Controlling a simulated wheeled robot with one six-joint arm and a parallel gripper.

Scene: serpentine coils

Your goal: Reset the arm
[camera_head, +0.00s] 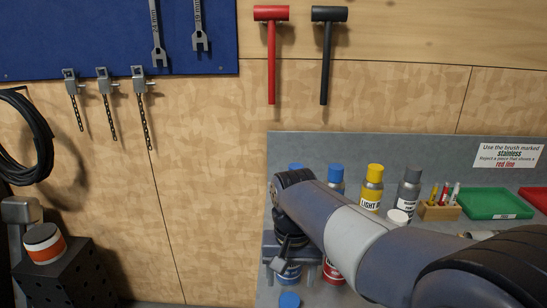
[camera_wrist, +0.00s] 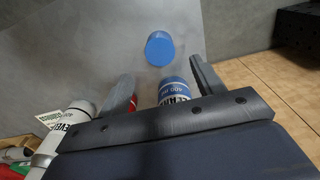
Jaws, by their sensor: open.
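My arm reaches from the lower right over the grey workbench in the head view. My gripper (camera_head: 281,262) points down near the bench's left end, partly hidden by my own wrist. In the wrist view my gripper (camera_wrist: 162,66) is open, with its two fingers apart and nothing clamped. A blue-labelled can (camera_wrist: 174,92) shows between the fingers beyond the gripper bar, which hides its lower part. A loose blue cap (camera_wrist: 160,48) lies on the grey surface past the fingertips. The cap also shows in the head view (camera_head: 289,300).
On the bench stand a yellow-capped can (camera_head: 372,188), a grey can (camera_head: 409,195), a pen block (camera_head: 439,211) and a green tray (camera_head: 490,203). A white can (camera_wrist: 78,120) is beside the left finger. A dark perforated box (camera_head: 65,280) stands at left.

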